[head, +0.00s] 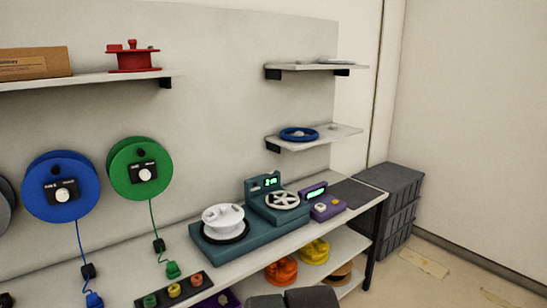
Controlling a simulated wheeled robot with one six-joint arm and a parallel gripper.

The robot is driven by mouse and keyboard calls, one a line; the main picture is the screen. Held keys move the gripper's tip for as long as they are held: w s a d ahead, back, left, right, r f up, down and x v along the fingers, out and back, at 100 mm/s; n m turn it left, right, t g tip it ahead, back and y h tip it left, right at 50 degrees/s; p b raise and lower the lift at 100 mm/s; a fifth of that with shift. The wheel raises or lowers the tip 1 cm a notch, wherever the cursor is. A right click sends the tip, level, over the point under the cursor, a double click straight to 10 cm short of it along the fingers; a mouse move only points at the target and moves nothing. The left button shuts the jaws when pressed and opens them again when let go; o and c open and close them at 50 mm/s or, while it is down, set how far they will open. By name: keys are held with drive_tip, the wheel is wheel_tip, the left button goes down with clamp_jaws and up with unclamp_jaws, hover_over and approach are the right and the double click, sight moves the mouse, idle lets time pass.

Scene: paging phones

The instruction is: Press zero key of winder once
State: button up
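The teal winder (225,252) stands on the workbench. A white spool (223,217) sits on its left part, and a silver spoked handwheel (282,200) is on the raised right part. A small panel with lit green digits (271,182) stands upright behind the handwheel. Small marks show beside the digits, but they are too small to tell which is the zero key. My gripper cannot be made out in this view.
A purple device (322,206) with a green display stands right of the winder. Blue (38,202) and green (121,185) reels hang on the wall. Below are orange (281,271) and yellow (314,251) spools. Dark grey rounded shapes, unclear, cross the bottom edge. Grey crates (400,215) stand right.

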clamp_jaws()
idle(1.2)
